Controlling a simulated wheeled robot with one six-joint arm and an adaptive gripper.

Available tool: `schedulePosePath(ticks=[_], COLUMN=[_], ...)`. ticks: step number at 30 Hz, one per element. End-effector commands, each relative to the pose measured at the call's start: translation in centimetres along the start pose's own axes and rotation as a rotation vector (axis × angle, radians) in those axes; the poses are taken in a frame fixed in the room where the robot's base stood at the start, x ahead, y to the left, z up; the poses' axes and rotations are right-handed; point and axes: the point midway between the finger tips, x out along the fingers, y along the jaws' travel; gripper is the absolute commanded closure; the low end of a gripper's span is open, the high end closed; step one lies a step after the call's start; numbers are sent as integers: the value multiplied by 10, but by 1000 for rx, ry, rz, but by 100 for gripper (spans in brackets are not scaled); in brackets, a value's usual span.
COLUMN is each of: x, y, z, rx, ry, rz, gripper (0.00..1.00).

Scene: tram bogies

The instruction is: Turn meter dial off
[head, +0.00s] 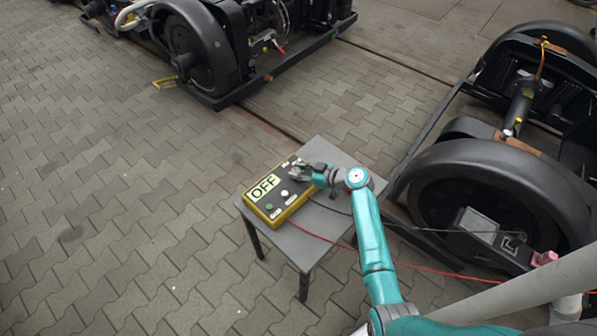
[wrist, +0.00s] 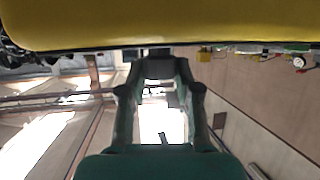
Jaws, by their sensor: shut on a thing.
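The meter (head: 291,210) is a yellow box with a dark face, lying on a small grey table in the head view. Its display (head: 264,187) reads OFF. My gripper (head: 299,172) is at the upper right part of the face, shut on what seems to be the dial, which the fingers hide. In the wrist view the meter's yellow side (wrist: 160,25) fills the top. There my gripper (wrist: 159,68) reaches up to the meter's edge, and the part between the fingertips is hard to make out.
The grey table (head: 322,222) has bare room right of the meter. A red cable (head: 335,243) and a dark cable run off to the right. Black wheeled bogies stand at upper left (head: 205,55) and right (head: 500,195). The paving at left is clear.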

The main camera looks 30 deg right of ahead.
Motion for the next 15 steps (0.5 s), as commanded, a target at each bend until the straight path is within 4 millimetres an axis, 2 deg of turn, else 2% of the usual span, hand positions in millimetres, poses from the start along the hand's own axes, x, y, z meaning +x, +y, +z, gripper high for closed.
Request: schedulePosePath(ticks=[6,15], x=[0,1], y=[2,2], z=[0,0], rx=[-38,-59], ry=[0,-2], rz=[-93,-143], gripper=[100,100])
